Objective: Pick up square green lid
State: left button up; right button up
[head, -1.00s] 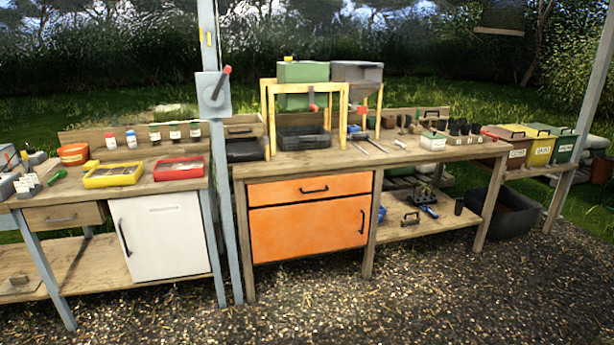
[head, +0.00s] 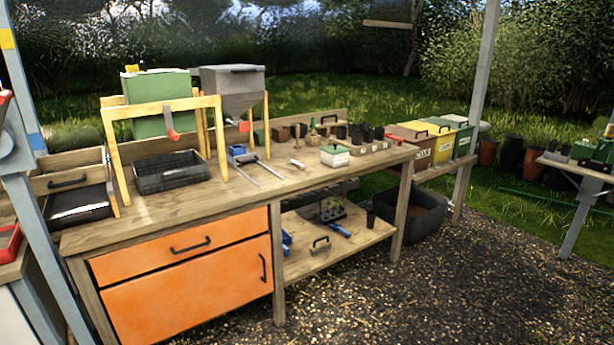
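A small white box (head: 335,158) with a square green lid (head: 335,149) on top stands on the wooden workbench, right of the middle. The lid looks seated on the box, with a small knob or handle too small to make out. A larger green lid (head: 456,119) with a dark handle is on the green bin at the end of the row of bins on the right. Neither of my grippers shows in the head view.
The workbench (head: 180,205) carries a green hopper (head: 160,118), a grey hopper (head: 232,88), a black crate (head: 171,172) and several dark pots. A post (head: 476,105) stands at right. Gravel (head: 430,290) in front is clear.

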aim_at(335, 148)
jog(key=i+l, duration=0.3)
jog(key=l, duration=0.15)
jog(key=i+l, duration=0.6)
jog(key=l, duration=0.25)
jog(key=i+u, duration=0.2)
jog(key=i, duration=1.1)
